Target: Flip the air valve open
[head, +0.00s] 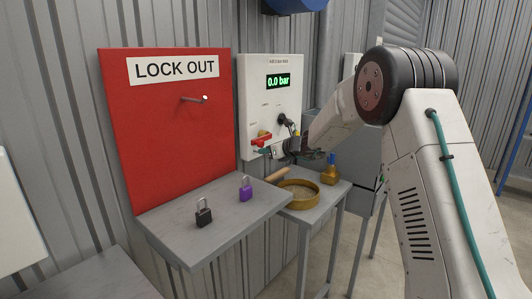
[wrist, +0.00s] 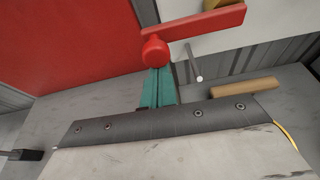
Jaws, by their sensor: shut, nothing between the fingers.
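The air valve's red lever (head: 261,141) sits low on the white panel (head: 270,66), whose green display reads 0.0 bar. In the wrist view the lever (wrist: 207,21) stretches to the right and slightly up from a round red hub (wrist: 155,52). My gripper (head: 266,152) is at the panel, just below the lever. In the wrist view its teal fingers (wrist: 157,82) are shut together and empty, their tips right below the hub. I cannot tell whether they touch it.
A red LOCK OUT board (head: 174,130) with a peg stands left of the panel. A black padlock (head: 204,213) and a purple padlock (head: 246,189) lie on the grey table (head: 165,225). A round sieve (head: 298,194) and a brown bottle (head: 330,172) stand below my arm.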

